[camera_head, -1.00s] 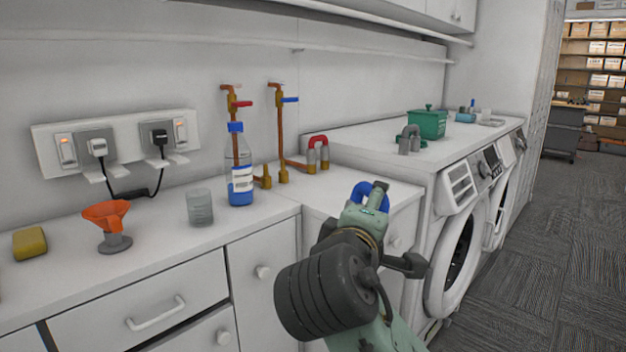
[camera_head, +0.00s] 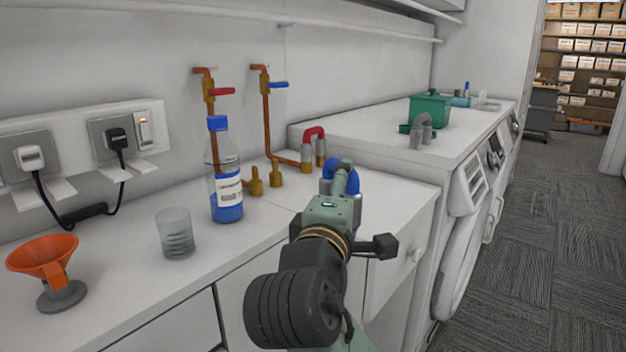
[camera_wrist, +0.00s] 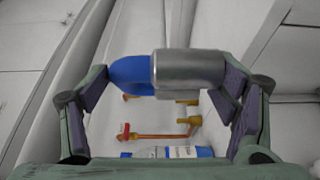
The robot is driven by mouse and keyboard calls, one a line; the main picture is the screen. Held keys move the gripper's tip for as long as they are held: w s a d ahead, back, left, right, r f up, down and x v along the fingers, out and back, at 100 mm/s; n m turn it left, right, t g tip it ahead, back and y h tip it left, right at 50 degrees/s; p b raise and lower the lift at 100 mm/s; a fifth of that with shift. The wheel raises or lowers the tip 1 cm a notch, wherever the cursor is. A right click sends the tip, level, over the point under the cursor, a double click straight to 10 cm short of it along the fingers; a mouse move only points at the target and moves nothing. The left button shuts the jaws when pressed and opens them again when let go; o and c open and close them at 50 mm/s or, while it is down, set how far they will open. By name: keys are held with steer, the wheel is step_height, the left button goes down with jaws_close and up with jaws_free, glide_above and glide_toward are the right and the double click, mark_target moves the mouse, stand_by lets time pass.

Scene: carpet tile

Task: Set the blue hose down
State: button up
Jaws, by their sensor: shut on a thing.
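The blue hose (camera_head: 344,172) is a short bent tube with grey metal ends. In the wrist view the hose (camera_wrist: 130,75) lies crosswise between my fingers, with a metal end to the right. My gripper (camera_wrist: 165,82) is shut on it. In the head view my gripper (camera_head: 345,185) is seen from behind and partly hides the hose. The hose shows over the white counter (camera_head: 390,195), right of the red hose (camera_head: 314,138); whether it touches the counter cannot be told.
A blue-capped bottle (camera_head: 226,175), a glass (camera_head: 176,232) and an orange funnel (camera_head: 45,258) stand to the left. Brass fittings (camera_head: 256,182) and copper pipes (camera_head: 267,115) stand behind. A grey hose (camera_head: 421,130) and green box (camera_head: 430,110) sit on the machine top. The counter's right part is bare.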

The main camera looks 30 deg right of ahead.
steer(key=w+d+f+p, duration=0.1)
steer(key=w+d, duration=0.2)
steer(key=d, duration=0.1)
steer(key=w+d+f+p, duration=0.1)
steer(key=w+d+f, duration=0.1)
steer(key=w+d, duration=0.2)
steer(key=w+d+f+p, duration=0.1)
steer(key=w+d+p, duration=0.1)
steer(key=w+d, duration=0.1)
steer(key=shift+w+d+f, duration=0.25)
steer(key=shift+w+d, duration=0.05)
steer(key=shift+d, duration=0.15)
steer(key=shift+f, duration=0.2)
steer(key=shift+f+b, duration=0.65)
steer(key=shift+b, duration=0.05)
steer(key=o, duration=1)
steer(key=shift+o, duration=0.2)
steer(key=shift+r+p, duration=0.5)
steer(key=shift+p, duration=0.1)
steer(key=shift+s+a, duration=0.2)
steer(key=b+v, duration=0.2)
steer(key=v, duration=0.9)
steer(key=shift+s+a+b, duration=0.15)
steer(key=shift+a+b, duration=0.05)
steer(key=shift+b, duration=0.15)
